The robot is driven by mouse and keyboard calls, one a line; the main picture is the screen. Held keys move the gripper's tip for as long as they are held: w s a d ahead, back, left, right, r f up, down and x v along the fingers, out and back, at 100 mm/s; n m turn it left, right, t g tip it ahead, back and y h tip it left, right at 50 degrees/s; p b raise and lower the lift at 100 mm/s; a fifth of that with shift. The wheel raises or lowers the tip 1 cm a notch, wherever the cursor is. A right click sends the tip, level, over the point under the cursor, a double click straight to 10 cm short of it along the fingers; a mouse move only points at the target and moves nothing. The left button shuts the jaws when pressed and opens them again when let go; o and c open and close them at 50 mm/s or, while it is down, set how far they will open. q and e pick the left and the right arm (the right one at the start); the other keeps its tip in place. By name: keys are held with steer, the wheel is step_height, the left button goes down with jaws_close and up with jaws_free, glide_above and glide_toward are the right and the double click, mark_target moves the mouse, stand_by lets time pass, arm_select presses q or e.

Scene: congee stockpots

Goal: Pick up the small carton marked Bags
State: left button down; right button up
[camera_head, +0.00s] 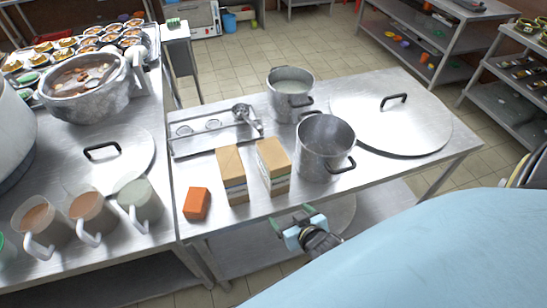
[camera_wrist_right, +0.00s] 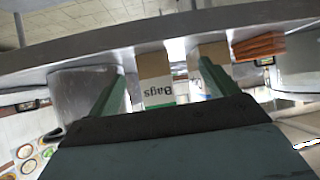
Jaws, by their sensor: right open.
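The small carton marked Bags (camera_head: 273,168) stands upright on the steel table, brown with a pale label band, just left of the open empty pot. In the right wrist view, which is upside down, its lettering Bags shows on the carton front (camera_wrist_right: 158,92). A similar carton (camera_head: 232,177) stands to its left; its label is not readable. My right gripper (camera_head: 295,215) is open and empty at the table's front edge, in front of and apart from the Bags carton. In the wrist view the carton appears between its green fingers (camera_wrist_right: 163,80). My left gripper is not in view.
The empty pot (camera_head: 325,148) stands close on the carton's right. An orange box (camera_head: 197,203) sits left of the cartons. Behind are a steel tray (camera_head: 187,145) with a ladle and a filled pot (camera_head: 290,94). A large lid (camera_head: 390,120) covers the table's right part.

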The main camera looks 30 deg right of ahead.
steer(key=t+h+p, duration=0.1)
steer(key=t, duration=0.1)
glide_toward(283, 170)
steer(key=w, duration=0.1)
steer(key=shift+m, duration=0.4)
steer(key=x, duration=0.8)
steer(key=shift+w+d+f, duration=0.15)
steer(key=shift+w+f, duration=0.05)
steer(key=shift+f, duration=0.05)
steer(key=shift+a+x, duration=0.15)
steer(key=shift+x, duration=1.2)
steer(key=shift+a+x, duration=0.1)
steer(key=shift+x, duration=1.25)
steer(key=shift+r, duration=0.1)
steer(key=shift+c, duration=0.3)
steer(key=c, duration=1.2)
